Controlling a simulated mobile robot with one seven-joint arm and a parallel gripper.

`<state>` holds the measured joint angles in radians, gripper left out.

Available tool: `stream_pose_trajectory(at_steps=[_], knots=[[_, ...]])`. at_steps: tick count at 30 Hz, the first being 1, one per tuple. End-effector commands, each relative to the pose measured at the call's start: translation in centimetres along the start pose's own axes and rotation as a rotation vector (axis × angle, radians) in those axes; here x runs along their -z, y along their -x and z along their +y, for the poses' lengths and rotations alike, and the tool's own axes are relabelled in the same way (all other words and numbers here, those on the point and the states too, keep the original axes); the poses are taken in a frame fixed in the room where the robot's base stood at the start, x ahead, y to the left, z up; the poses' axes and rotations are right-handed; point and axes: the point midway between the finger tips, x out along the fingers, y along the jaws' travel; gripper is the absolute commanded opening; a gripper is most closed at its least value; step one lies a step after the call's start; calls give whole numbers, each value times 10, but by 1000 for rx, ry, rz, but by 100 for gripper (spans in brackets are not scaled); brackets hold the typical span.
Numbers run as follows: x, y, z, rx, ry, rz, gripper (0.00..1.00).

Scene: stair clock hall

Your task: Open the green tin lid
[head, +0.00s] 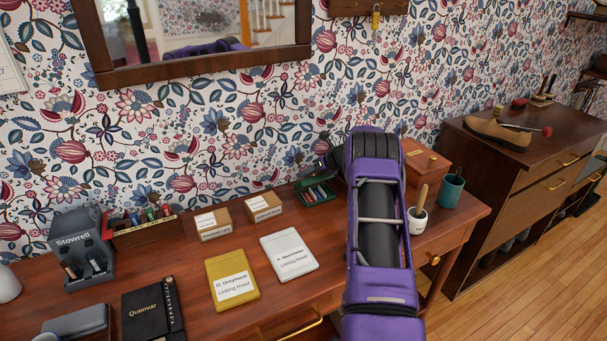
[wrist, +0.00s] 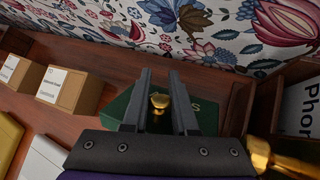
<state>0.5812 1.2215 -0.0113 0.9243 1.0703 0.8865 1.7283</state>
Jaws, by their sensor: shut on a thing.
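The green tin (head: 318,195) stands at the back of the desk against the wall, with small pale and reddish items showing inside it. Its green lid (wrist: 207,116) shows in the wrist view, with part of its lettering visible. The tin looks open in the head view, but my arm hides part of it and I cannot tell the lid's exact angle. My gripper (wrist: 161,76) has its two dark fingers on either side of the lid's brass knob (wrist: 159,101) and is shut on it. In the head view my gripper (head: 326,163) is small and dark above the tin.
Two small cardboard boxes (head: 213,223) stand left of the tin. A yellow packet (head: 231,279) and a white packet (head: 289,254) lie in front. A brown box (head: 424,161), a white pot (head: 417,220) and a teal cup (head: 451,190) stand to the right.

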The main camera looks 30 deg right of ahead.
Motion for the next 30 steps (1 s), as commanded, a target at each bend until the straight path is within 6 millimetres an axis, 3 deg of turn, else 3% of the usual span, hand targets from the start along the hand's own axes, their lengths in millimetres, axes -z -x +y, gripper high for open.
stream_pose_trajectory(at_steps=[22, 23, 24, 27, 30], knots=[[0, 1, -3, 0, -15, 35, 0], [0, 1, -3, 0, -15, 35, 32], [0, 1, -3, 0, -15, 35, 39], [0, 1, -3, 0, -15, 35, 54], [0, 1, -3, 0, -15, 35, 54]])
